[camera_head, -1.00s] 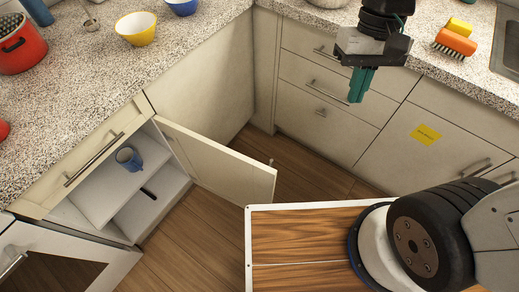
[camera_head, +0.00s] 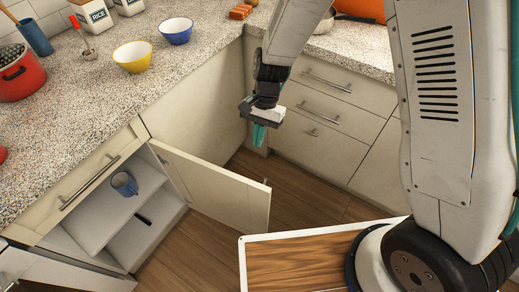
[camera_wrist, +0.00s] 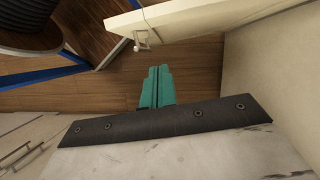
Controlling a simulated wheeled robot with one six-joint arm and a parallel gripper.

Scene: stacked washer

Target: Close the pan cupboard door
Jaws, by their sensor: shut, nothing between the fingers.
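The pan cupboard door (camera_head: 218,187) stands open, swung out to the right of the cupboard. Inside the cupboard, a blue mug (camera_head: 124,184) sits on the shelf (camera_head: 100,212). My gripper (camera_head: 259,135) is shut and empty, pointing down beyond the door's free end, in front of the corner cabinets and apart from the door. In the wrist view the closed green fingers (camera_wrist: 157,88) point toward the floor. The door's top edge (camera_wrist: 185,14) crosses the top of that view, with a small metal handle (camera_wrist: 143,38) near its free end.
A yellow bowl (camera_head: 134,56) and a blue bowl (camera_head: 175,31) stand on the speckled counter (camera_head: 75,112), with a red pot (camera_head: 18,74) at left. A drawer cabinet (camera_head: 315,112) is behind my arm. Wooden floor (camera_head: 205,243) lies below the door.

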